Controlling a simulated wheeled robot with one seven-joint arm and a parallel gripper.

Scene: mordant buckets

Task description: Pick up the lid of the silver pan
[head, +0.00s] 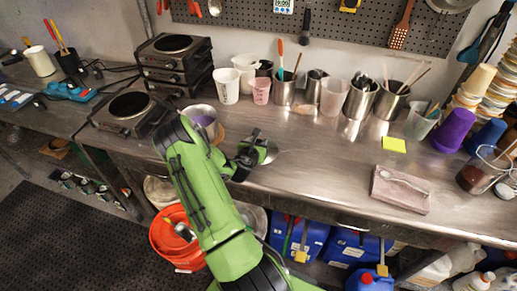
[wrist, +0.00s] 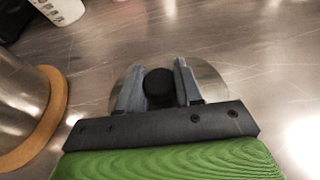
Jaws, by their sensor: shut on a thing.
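The lid (wrist: 212,82) is a round silvery disc with a black knob (wrist: 159,88). In the wrist view my gripper (wrist: 157,82) has a finger on each side of the knob and is shut on it. In the head view my gripper (head: 257,147) is over the steel counter with the lid (head: 271,153) under it, partly hidden. I cannot tell whether the lid touches the counter. The silver pan (head: 202,108), with purple contents, stands left of my gripper, partly hidden by my arm. In the wrist view, a metal vessel (wrist: 22,98) on a wooden ring shows at left.
White cups (head: 227,86), a pink cup (head: 261,91) and steel beakers (head: 358,101) line the back of the counter (head: 320,165). Stacked hot plates (head: 174,63) stand at back left. A folded cloth (head: 401,190) with a spoon lies at right.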

